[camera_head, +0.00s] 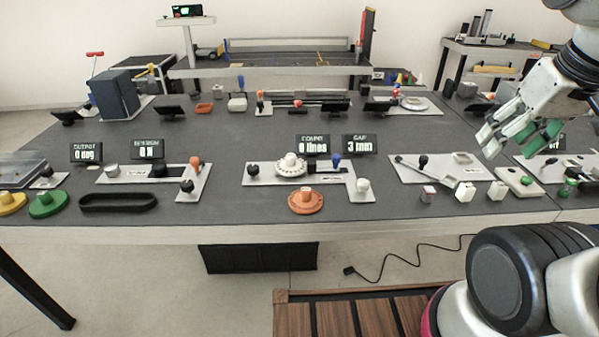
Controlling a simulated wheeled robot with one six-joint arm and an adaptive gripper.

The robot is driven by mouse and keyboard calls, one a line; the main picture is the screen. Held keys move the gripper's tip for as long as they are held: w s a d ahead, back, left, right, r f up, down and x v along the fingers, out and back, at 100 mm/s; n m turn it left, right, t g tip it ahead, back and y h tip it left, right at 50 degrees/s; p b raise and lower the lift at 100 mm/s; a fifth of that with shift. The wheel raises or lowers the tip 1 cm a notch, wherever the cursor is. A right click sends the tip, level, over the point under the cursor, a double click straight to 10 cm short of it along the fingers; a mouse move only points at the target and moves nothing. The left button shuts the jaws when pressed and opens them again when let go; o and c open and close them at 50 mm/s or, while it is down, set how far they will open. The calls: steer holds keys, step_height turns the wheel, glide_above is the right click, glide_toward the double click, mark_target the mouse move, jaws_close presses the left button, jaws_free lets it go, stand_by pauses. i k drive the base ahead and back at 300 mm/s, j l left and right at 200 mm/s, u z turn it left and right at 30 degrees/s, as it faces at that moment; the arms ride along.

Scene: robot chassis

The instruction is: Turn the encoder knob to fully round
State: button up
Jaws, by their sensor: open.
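A white stepped round knob (291,164) sits on a pale plate (262,181) at the middle of the table, below a display (312,145) that seems to read "COUNT 0 lines". An orange round knob on a disc (305,201) stands in front of that plate. No label marks either one as the encoder knob, so I cannot tell which it is. My gripper (510,142) is at the right, above the table, with white fingers and green pads. It is open and empty, well to the right of both knobs and touching nothing.
A second display (361,145) reads "GAP 3 mm". White blocks (465,192) and a lever plate (433,167) lie right of centre. Bare table lies between the stations.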

mark_target(253, 170)
steer(key=j, duration=1.65)
steer(key=i, duration=0.05)
